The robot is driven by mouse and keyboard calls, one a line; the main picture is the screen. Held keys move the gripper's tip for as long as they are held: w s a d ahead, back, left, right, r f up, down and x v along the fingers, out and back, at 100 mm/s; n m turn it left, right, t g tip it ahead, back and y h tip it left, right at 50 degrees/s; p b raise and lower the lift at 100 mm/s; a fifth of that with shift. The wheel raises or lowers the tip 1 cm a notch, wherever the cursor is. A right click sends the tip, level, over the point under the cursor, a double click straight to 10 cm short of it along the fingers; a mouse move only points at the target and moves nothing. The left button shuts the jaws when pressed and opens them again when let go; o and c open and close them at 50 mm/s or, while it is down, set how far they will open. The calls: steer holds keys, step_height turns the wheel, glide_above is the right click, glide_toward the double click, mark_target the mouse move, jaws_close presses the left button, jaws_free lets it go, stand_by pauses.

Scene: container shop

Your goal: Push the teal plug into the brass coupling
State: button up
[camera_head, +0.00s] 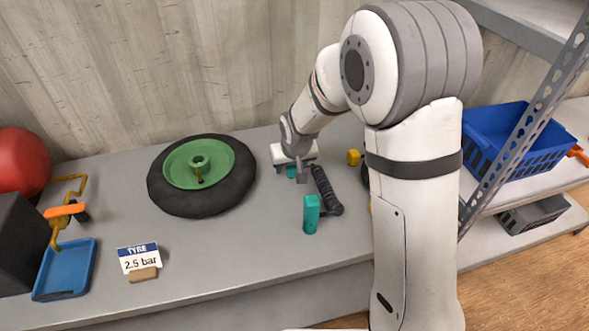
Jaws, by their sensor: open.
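A teal block-like piece (311,214) stands near the front of the grey bench, beside a dark ribbed handle (327,191). A smaller bit of teal (291,171) shows close to my gripper (301,173); I cannot tell which teal piece is the plug. My gripper is low over the bench, open, between the wheel and the dark handle. It looks small and partly hidden, and I cannot tell whether it touches the teal bit. A small yellow piece (354,157) lies to its right, partly behind my arm. I cannot clearly identify the brass coupling.
A black tyre with a green hub (184,164) lies left of my gripper. A pressure sign (139,258), blue tray (65,269), orange-handled brass-coloured pipe (64,210), red ball (20,163) and dark box (20,235) stand farther left. A blue crate (495,140) sits right, behind a metal upright.

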steer(key=shift+c, duration=0.5)
steer(key=c, duration=0.9)
